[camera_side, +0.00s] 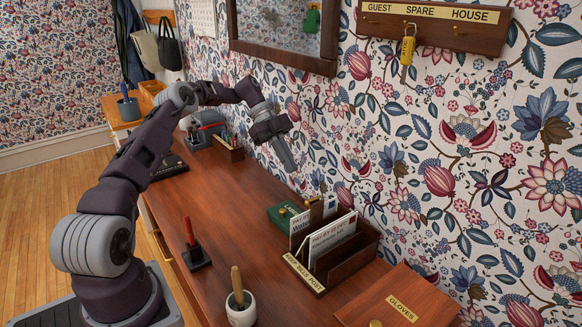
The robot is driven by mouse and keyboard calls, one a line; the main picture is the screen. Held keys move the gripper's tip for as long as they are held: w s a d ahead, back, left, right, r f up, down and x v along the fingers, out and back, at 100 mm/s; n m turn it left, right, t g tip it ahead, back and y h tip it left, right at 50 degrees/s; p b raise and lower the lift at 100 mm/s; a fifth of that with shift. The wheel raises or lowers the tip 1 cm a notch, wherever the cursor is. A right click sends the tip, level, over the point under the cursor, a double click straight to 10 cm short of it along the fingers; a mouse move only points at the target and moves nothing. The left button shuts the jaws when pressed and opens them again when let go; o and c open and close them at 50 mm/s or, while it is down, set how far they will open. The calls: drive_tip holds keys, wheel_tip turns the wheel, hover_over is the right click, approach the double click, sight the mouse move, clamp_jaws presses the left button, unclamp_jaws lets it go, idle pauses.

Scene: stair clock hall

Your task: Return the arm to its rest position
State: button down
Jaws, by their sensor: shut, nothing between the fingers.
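My gripper (287,160) is shut and empty. It points downward above the back part of the wooden table, close to the flowered wall. My arm reaches from the lower left, bends over the table and comes down at the gripper. Nothing touches the fingers.
A gloves box (400,300), a white mortar (241,313) and a red-handled stamp (194,250) are nearer. A key rack (432,27) holds a yellow-tagged key (408,46). The table's middle (225,205) is clear.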

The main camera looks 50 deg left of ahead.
drive_tip(key=s+d+r+n+y, duration=0.3)
drive_tip(key=s+d+r, duration=0.1)
drive_tip(key=d+r, duration=0.35)
drive_tip(key=s+d+r+n+y, duration=0.3)
drive_tip(key=s+d+r+y, duration=0.1)
drive_tip(key=d+r, duration=0.4)
drive_tip(key=s+d+n+t, duration=0.1)
drive_tip(key=s+n, duration=0.3)
drive_tip(key=s, duration=0.4)
drive_tip(key=s+d+n+t+y, duration=0.1)
drive_tip(key=s+d+n+t, duration=0.1)
drive_tip(key=s, duration=0.5)
drive_tip(key=s+d+n+t, duration=0.1)
drive_tip(key=s+d+n, duration=0.2)
drive_tip(key=s+n, duration=0.2)
drive_tip(key=s+f, duration=0.1)
drive_tip(key=s, duration=0.2)
drive_tip(key=shift+s+d+n+t+y, duration=0.3)
drive_tip(key=shift+d+y, duration=0.1)
